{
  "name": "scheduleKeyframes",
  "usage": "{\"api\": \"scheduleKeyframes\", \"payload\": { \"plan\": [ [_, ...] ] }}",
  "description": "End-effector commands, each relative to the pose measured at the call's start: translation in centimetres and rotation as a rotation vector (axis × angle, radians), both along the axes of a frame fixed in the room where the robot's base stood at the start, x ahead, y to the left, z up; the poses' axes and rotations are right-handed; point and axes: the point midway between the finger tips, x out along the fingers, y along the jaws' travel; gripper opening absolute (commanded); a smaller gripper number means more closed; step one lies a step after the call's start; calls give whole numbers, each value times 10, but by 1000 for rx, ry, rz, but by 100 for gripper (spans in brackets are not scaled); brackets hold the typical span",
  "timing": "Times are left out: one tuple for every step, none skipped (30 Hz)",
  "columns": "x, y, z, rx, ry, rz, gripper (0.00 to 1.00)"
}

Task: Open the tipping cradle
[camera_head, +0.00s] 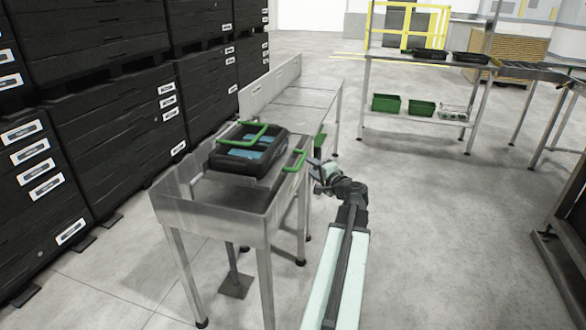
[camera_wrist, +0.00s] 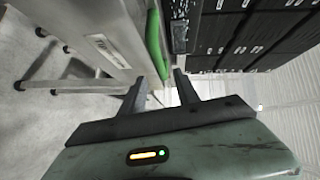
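What looks like the tipping cradle is a black tray-like body (camera_head: 222,157) on a steel stand (camera_head: 230,228) in the head view. Blue items (camera_head: 240,152) lie inside it. A green bar handle (camera_head: 296,160) sticks out at its right side, near my gripper (camera_head: 315,168). In the wrist view, my gripper (camera_wrist: 160,76) has its two dark fingers spread apart with nothing between them. A green handle (camera_wrist: 154,45) shows just beyond the left fingertip, against a steel panel. I cannot tell whether it touches the finger.
Stacked black crates (camera_head: 110,130) stand along the left. A steel bench (camera_head: 310,98) extends behind the stand. A shelf rack (camera_head: 425,118) with green bins (camera_head: 386,104) stands at the back right. The floor (camera_head: 440,230) to the right is clear.

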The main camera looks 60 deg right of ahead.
Motion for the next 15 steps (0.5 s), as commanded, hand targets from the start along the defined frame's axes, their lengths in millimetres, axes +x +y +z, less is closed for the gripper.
{"api": "scheduleKeyframes", "payload": {
  "plan": [
    [0,0,-3,0,0,1,38],
    [1,0,-2,0,0,1,38],
    [1,0,-1,0,0,2,38],
    [2,0,-1,1,0,3,38],
    [4,0,-1,0,1,3,38],
    [6,-1,-1,-1,0,4,38],
    [8,-2,-2,0,0,5,38],
    [11,-4,-2,0,0,5,38],
    [16,-6,-3,0,0,5,38],
    [19,-8,-4,0,0,6,38],
    [24,-10,-5,0,0,7,38],
    [31,-13,-6,0,0,8,38],
    [36,-16,-7,0,0,8,38],
    [41,-19,-8,0,0,8,38],
    [48,-23,-9,0,0,8,38]
  ]
}}
